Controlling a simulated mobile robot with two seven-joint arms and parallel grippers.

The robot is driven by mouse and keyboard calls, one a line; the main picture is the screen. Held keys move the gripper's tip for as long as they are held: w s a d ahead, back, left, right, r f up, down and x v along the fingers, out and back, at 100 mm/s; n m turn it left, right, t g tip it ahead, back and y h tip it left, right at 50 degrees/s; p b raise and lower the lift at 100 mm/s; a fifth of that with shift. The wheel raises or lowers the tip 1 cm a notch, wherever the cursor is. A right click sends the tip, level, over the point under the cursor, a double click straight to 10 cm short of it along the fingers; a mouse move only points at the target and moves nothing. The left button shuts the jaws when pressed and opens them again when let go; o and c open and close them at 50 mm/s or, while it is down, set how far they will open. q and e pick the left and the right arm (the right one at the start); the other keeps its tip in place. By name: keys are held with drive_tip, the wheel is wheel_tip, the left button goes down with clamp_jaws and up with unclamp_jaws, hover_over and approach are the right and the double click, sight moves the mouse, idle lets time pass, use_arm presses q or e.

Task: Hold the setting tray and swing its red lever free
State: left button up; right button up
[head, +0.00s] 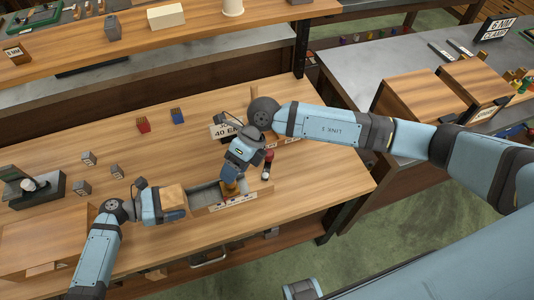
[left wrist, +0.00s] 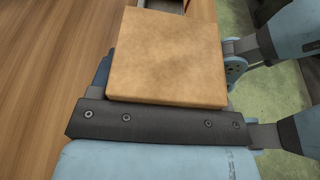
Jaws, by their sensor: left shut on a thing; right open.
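The setting tray (head: 204,197) lies near the table's front edge, with a grey floor and a wooden front wall bearing white and red marks. My left gripper (head: 174,198) is at the tray's left end, shut on a square wooden block. The block (left wrist: 168,55) fills the left wrist view; how it joins the tray is hidden. My right gripper (head: 238,184) is open and points down over the tray's right part, by a brass-coloured piece (head: 229,187). A small red part (head: 269,155), which looks like the lever, stands just right of it; my right wrist partly hides this area.
A "40" sign (head: 221,131) stands behind my right gripper. Red (head: 143,125) and blue (head: 178,117) blocks and several grey cubes (head: 83,187) sit behind and left. The table's middle is clear.

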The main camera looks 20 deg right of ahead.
sight(269, 155)
drive_tip(key=w+d+t+h, duration=0.1)
drive_tip(key=w+d+h, duration=0.1)
drive_tip(key=d, duration=0.2)
drive_tip(key=w+d+t+h, duration=0.1)
drive_tip(key=w+d+h, duration=0.1)
drive_tip(key=w+d, duration=0.1)
drive_tip(key=w+d+h, duration=0.2)
drive_tip(key=w+d, duration=0.1)
drive_tip(key=d, duration=0.2)
drive_tip(key=shift+w+n+t+h, duration=0.1)
drive_tip(key=shift+n+t+h, duration=0.2)
drive_tip(key=shift+t+h, duration=0.1)
wheel_tip(269, 155, down, 11)
drive_tip(key=shift+a+f, duration=0.1)
drive_tip(key=c, duration=0.9)
